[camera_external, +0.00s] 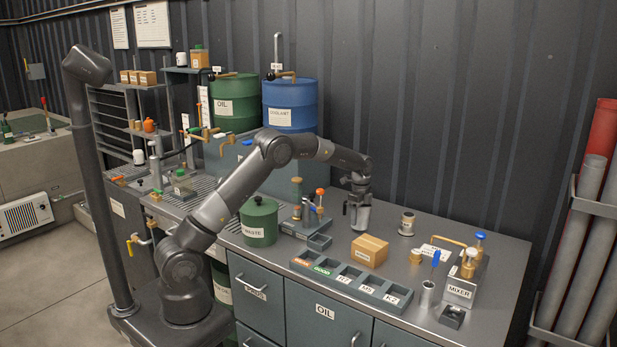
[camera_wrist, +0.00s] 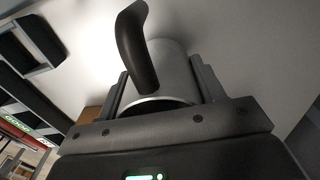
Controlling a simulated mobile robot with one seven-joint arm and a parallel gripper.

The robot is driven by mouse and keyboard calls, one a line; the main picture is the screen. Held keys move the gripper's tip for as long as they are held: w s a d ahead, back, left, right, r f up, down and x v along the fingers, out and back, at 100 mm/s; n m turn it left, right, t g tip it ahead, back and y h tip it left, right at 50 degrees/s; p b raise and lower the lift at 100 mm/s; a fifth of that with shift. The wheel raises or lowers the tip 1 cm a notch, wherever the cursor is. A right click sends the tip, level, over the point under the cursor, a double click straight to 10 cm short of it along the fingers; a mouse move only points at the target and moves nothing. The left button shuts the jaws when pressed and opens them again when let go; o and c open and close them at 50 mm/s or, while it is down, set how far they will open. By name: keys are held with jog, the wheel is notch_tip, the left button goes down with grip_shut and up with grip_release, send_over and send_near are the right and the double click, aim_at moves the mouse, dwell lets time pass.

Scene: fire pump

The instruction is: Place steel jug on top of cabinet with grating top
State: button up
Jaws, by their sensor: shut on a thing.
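The steel jug (camera_external: 361,219) is a grey metal cylinder over the right part of the steel counter. My gripper (camera_external: 357,203) points down and is shut on it. In the wrist view the jug (camera_wrist: 176,72) sits between the two fingers (camera_wrist: 165,95), its dark curved handle rising toward the camera's upper left. I cannot tell whether its base touches the counter. A grating top (camera_external: 178,207) shows on the cabinet at the left, partly hidden by my arm. The grating has a green-topped bottle on it.
A cardboard box (camera_external: 369,251), a small can (camera_external: 407,223) and a labelled tray (camera_external: 345,283) stand near the jug. The mixer (camera_external: 462,285) is at right. A green waste bin (camera_external: 259,222) and valve stand (camera_external: 308,211) lie between jug and grating. Oil and coolant barrels (camera_external: 291,106) stand behind.

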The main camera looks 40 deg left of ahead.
jog(key=shift+f, duration=0.9)
jog(key=shift+f, duration=0.15)
jog(key=o, duration=1.1)
jog(key=shift+o, duration=0.2)
